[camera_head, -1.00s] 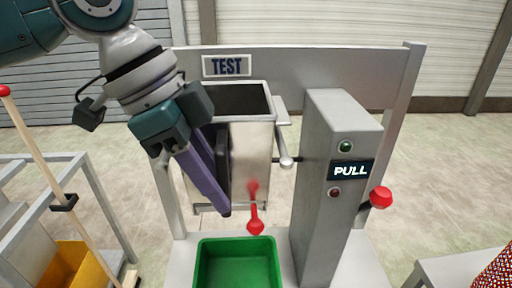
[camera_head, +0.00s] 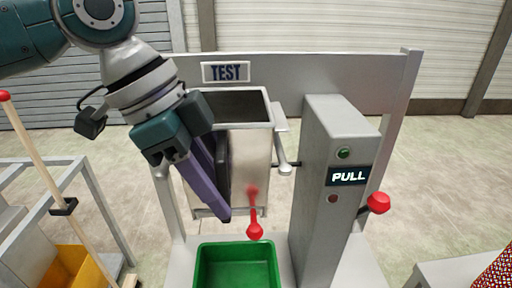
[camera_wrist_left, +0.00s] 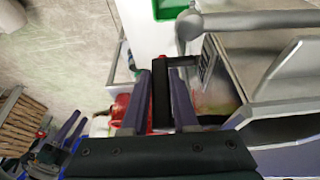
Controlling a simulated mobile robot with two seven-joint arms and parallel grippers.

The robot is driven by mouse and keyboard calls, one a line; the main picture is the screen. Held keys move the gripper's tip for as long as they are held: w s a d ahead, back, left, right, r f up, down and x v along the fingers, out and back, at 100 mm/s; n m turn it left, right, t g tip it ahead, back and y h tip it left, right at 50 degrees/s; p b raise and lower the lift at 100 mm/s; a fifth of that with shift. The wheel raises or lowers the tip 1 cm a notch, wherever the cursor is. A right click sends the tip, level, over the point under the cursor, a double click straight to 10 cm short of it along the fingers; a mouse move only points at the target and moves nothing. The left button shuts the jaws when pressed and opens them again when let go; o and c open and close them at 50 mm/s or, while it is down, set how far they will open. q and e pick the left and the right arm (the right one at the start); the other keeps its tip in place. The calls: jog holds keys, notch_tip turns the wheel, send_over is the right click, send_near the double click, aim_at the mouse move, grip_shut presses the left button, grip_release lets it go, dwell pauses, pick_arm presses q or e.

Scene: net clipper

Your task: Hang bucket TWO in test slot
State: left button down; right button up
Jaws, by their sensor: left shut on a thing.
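A grey metal bucket (camera_head: 250,155) with an open top is upright below the TEST sign (camera_head: 226,72), between the posts of a grey frame. I cannot see a label TWO on it, nor tell if it is hooked in the slot. My left gripper (camera_head: 222,190) is at its left side, fingers pointing down. It is shut on the bucket's black handle (camera_head: 223,160); in the left wrist view the dark handle (camera_wrist_left: 180,62) runs between the purple fingers. A grey hook-like bracket (camera_head: 281,145) is at the bucket's right side. My right gripper is not in view.
A green bin (camera_head: 237,268) stands below the bucket, with a red-ended part (camera_head: 254,230) above it. A grey column (camera_head: 330,190) with a PULL sign and red-knobbed lever (camera_head: 378,203) stands to the right. A cart with a wooden pole (camera_head: 40,160) and yellow container (camera_head: 65,275) is at left.

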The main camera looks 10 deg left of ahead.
pick_arm(q)
jog(key=shift+f+b, duration=0.65)
jog(key=shift+f, duration=0.6)
dwell(0.3)
jog(key=c, duration=0.9)
grip_release()
jog(key=shift+w, duration=0.1)
jog(key=shift+c, duration=0.2)
jog(key=o, duration=0.3)
jog(key=shift+o, duration=0.2)
jog(key=shift+f, duration=0.1)
